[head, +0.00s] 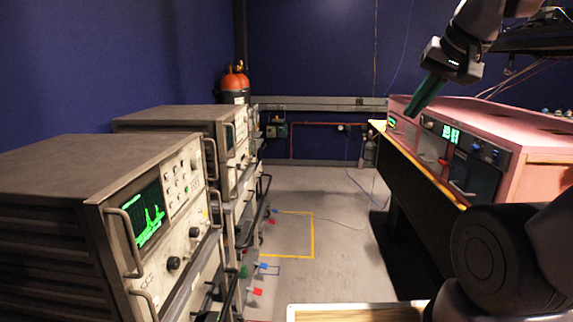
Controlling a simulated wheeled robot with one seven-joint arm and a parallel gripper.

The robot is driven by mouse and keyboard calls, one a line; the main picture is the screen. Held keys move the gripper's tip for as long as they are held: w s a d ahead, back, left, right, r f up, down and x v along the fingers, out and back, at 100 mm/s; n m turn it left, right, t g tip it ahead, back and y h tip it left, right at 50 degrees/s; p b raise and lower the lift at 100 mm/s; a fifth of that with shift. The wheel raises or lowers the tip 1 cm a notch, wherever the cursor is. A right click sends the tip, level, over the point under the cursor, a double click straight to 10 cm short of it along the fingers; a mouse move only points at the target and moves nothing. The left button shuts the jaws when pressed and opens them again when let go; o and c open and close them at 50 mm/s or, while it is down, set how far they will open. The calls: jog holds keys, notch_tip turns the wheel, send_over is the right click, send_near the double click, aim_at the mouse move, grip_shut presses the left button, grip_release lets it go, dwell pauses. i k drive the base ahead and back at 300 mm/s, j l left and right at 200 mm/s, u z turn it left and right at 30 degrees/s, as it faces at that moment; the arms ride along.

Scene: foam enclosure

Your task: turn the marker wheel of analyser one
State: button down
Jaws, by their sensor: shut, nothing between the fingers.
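A grey-beige analyser (80,205) with a green trace on its screen (147,213) stands at the near left, its front facing right. A dark knob (173,263) and a second dark knob (194,232) sit low on its front panel. A similar analyser (175,120) stands behind it. I cannot tell which is analyser one, or which knob is the marker wheel. My gripper (411,113) is at the upper right, pointing down and left. Its green fingers are shut and empty, far from both analysers.
Handles (125,243) stick out from the near analyser's front. A pink-cased instrument (485,125) stands on a dark bench at the right, behind my gripper in the picture. Orange-topped cylinders (234,82) stand at the back. The floor (335,235) between the rows is mostly clear.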

aim_at(196, 162)
jog(key=u, duration=1.05)
